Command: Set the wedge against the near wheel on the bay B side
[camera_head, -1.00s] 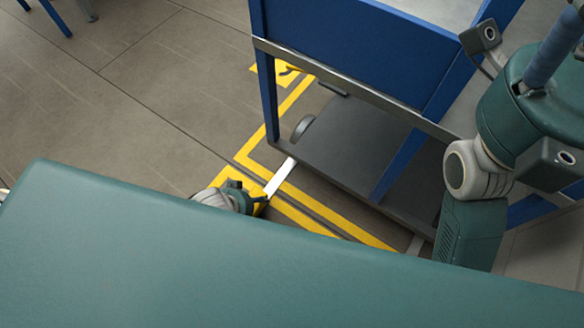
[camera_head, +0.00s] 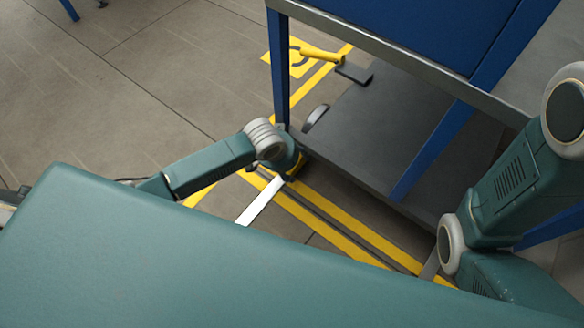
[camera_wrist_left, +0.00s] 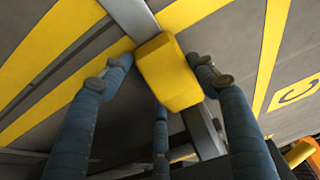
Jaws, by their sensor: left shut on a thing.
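The yellow wedge (camera_wrist_left: 167,72) is between the fingers of my left gripper (camera_wrist_left: 163,75) in the left wrist view, with the striped floor below it. In the head view my left gripper (camera_head: 292,172) is low beside the near left corner post of the blue cart (camera_head: 278,75); it mostly hides the wedge there. A dark rounded wheel-like part (camera_head: 316,117) shows at the cart's left edge, beyond the gripper. The near wheel is not clearly visible, and I cannot tell whether the wedge touches it. My right gripper is out of view; only its arm shows at the right.
Yellow lines (camera_head: 325,240) and a pale strip (camera_head: 262,200) cross the floor by the cart. A letter C (camera_wrist_left: 299,91) is painted at the right in the wrist view. A yellow handle-like part (camera_head: 320,56) lies beyond the post.

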